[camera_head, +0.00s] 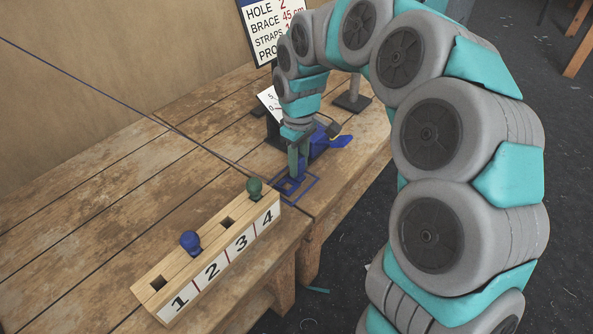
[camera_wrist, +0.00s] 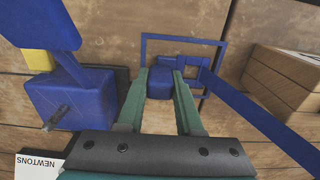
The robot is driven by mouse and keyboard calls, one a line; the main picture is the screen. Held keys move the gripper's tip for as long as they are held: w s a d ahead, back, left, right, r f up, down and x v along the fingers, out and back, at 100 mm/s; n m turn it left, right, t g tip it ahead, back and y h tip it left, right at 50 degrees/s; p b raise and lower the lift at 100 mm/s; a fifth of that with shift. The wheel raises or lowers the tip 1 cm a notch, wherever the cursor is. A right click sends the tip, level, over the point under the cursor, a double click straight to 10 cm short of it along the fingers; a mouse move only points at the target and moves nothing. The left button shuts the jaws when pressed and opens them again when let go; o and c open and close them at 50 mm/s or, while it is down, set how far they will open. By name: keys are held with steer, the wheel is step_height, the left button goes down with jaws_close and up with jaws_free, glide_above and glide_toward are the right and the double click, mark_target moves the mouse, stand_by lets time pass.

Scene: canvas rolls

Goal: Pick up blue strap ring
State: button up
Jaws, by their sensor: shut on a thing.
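My gripper (camera_wrist: 168,84) points down at the table, and its two green fingers are shut on a blue piece of the strap ring (camera_wrist: 160,83). The ring's square loop shows just right of the fingers in the wrist view. A blue strap (camera_wrist: 262,118) runs from it to the lower right. A blue square outline (camera_wrist: 184,37) on the wood surrounds the ring. In the head view my gripper (camera_head: 298,172) is over the same outline (camera_head: 312,190), and the ring is partly hidden by the fingers. I cannot tell whether the ring touches the table.
A numbered wooden block (camera_head: 218,247) stands near the table's front edge, with a blue knob (camera_head: 190,242) at 2 and a green knob (camera_head: 254,187) at 4. A blue device (camera_wrist: 70,100) stands close left of my gripper in the wrist view. A thin dark line (camera_head: 130,105) crosses the head view.

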jaws_close()
step_height(320, 180, up, 10)
stand_by(0.6)
